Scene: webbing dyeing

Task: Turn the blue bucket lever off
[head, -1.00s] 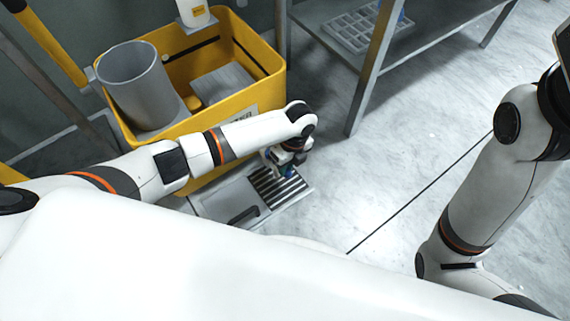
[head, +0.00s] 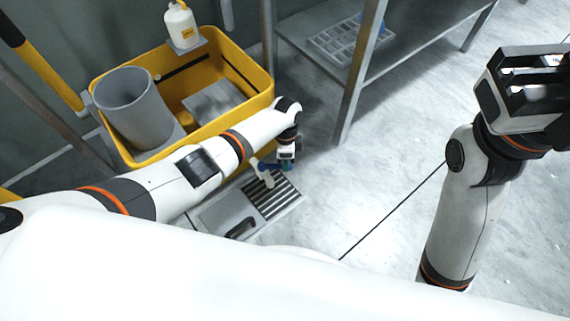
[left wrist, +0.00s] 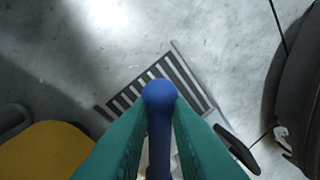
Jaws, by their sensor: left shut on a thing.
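The blue lever (left wrist: 160,115) has a round knob at its end. In the left wrist view it lies between the green fingers of my left gripper (left wrist: 160,130), which are shut on it. In the head view the blue lever (head: 264,167) shows just left of my left gripper (head: 286,164), above a slatted drain grate. A white spout-like piece (head: 267,180) hangs beside it. The lever's base is mostly hidden by my arm. My right gripper (head: 532,80) is raised at the right edge, away from the lever; its fingers do not show clearly.
A yellow tub (head: 262,88) holding a grey bucket (head: 135,115) stands behind my left arm. A white bottle (head: 182,27) is at its back rim. The striped drain grate (head: 272,198) lies below the lever. A metal shelf (head: 420,35) stands behind; open floor lies right.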

